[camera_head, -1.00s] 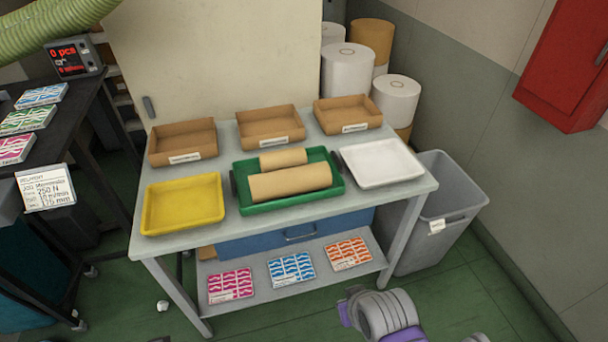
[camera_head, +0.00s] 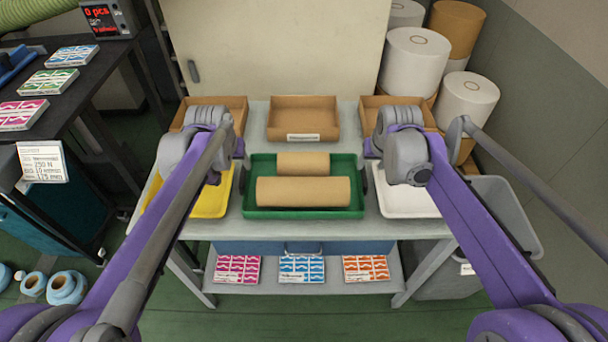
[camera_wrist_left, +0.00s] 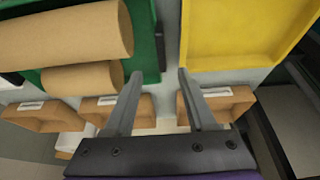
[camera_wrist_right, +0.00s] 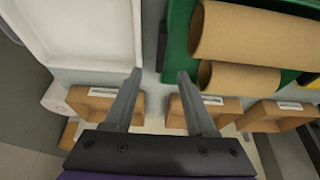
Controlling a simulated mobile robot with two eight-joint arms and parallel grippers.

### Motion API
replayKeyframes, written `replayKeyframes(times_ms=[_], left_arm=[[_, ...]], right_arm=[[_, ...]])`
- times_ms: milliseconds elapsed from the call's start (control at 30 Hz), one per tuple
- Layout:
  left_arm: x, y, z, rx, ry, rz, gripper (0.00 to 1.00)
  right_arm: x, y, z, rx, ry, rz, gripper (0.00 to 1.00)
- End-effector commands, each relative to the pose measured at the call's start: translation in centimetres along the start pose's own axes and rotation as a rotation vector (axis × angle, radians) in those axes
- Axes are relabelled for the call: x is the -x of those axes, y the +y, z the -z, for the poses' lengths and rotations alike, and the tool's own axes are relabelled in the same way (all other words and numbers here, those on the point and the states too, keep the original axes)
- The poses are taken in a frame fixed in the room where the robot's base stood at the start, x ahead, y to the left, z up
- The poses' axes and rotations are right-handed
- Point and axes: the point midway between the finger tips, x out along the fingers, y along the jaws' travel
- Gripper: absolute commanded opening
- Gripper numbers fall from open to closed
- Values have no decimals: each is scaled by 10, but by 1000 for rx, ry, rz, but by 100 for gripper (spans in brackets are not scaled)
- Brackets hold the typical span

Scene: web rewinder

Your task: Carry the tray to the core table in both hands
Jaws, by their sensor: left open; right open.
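The green tray (camera_head: 303,213) sits on a grey table (camera_head: 390,228) in the head view. A large brown core (camera_head: 303,190) and a smaller core (camera_head: 303,163) lie across it. The tray's left side shows in the left wrist view (camera_wrist_left: 143,40), with a dark handle (camera_wrist_left: 160,45). My left gripper (camera_wrist_left: 160,74) is open and empty close to that handle. My right gripper (camera_wrist_right: 159,74) is open and empty close to the dark handle (camera_wrist_right: 162,45) on the tray's right side. In the head view my wrists hide both grippers' fingers. I cannot tell which table is the core table.
A yellow tray (camera_head: 210,203) and a white tray (camera_head: 405,203) flank the green tray closely. Brown boxes (camera_head: 303,118) line the table's back. A grey bin (camera_head: 505,225) stands right, a black table (camera_head: 55,105) left. Packs (camera_head: 302,269) lie on the lower shelf.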

Motion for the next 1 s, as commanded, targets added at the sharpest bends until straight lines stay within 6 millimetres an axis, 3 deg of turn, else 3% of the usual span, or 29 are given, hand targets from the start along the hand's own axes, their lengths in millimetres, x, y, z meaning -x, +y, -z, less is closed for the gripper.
replayKeyframes(times_ms=[467, 1000], left_arm=[[-10, 0, 1, 0, -1, 0, 56], [-96, 0, 1, 0, -1, 0, 56]], right_arm=[[-11, 0, 2, 0, -1, 0, 56], [-96, 0, 1, 0, -1, 0, 56]])
